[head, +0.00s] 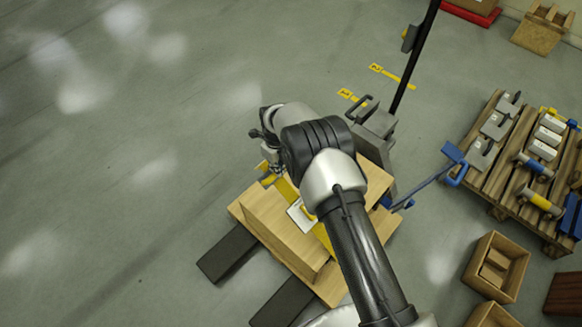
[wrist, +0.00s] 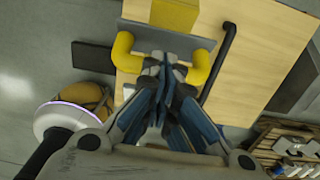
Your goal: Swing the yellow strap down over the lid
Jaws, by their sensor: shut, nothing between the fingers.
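A pale wooden box (head: 275,225) stands on dark runners in the middle of the head view, partly behind my arm. Yellow strap parts (head: 326,241) show on it beside a white plate (head: 301,214). In the wrist view, a yellow band (wrist: 175,13) lies at the top over pale wood (wrist: 245,60), with a grey bar (wrist: 160,34) and two yellow bent ends below it. My gripper (wrist: 172,72) is shut and empty, its fingertips between the yellow ends. Whether it touches them I cannot tell.
A pallet (head: 510,150) with grey blocks and blue and yellow parts stands at the right. An open wooden crate (head: 496,266) is below it. A grey device (head: 373,130) and a black pole (head: 414,60) stand behind the box. The floor at left is clear.

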